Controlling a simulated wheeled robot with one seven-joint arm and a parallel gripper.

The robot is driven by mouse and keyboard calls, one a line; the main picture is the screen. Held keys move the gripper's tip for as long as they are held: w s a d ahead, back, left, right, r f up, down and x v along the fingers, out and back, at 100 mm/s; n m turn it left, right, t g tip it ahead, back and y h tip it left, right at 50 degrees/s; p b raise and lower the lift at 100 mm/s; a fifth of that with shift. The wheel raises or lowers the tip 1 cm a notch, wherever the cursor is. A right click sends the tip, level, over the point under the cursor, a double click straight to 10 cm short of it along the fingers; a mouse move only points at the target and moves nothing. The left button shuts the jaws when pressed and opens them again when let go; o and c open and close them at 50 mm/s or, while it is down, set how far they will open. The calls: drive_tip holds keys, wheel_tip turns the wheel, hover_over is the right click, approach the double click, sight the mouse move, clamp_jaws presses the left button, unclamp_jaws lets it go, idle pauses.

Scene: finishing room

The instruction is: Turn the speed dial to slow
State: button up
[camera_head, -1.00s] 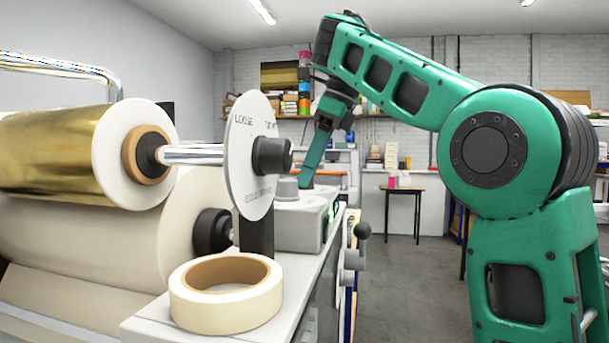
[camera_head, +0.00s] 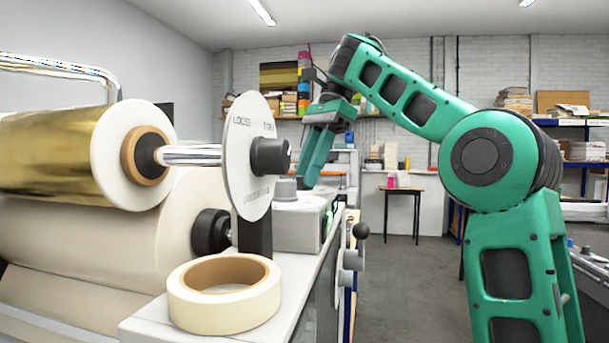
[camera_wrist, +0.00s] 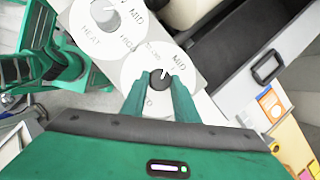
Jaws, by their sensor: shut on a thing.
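The speed dial (camera_wrist: 158,80) is a small dark knob on a round white plate, seen in the wrist view. A light pointer mark on it points up and right, roughly toward the word MID; another word above it is too blurred to read surely. My gripper (camera_wrist: 159,82) is shut on the knob, one green finger on each side. In the head view my gripper (camera_head: 306,186) reaches down, tilted, onto the grey control box (camera_head: 296,232); the dial itself is hidden there.
A heat dial (camera_wrist: 104,13) sits beside the speed dial. In the head view, a white disc (camera_head: 246,155), a gold foil roll (camera_head: 50,152) and a tape roll (camera_head: 225,305) stand nearer on the left. Open floor (camera_head: 400,270) lies to the right.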

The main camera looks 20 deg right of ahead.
drive_tip(key=shift+w+n+g, duration=0.25)
drive_tip(key=shift+n+g, duration=0.05)
drive_tip(key=shift+n, duration=0.4)
drive_tip(key=o, duration=1.1)
drive_tip(key=shift+w, duration=0.1)
drive_tip(key=shift+c, duration=0.2)
drive_tip(key=shift+s+m, duration=0.2)
drive_tip(key=shift+m, duration=0.1)
drive_tip(key=shift+s+a+m+t, duration=0.15)
drive_tip(key=shift+m+t, duration=0.45)
drive_tip(key=shift+m, duration=0.6)
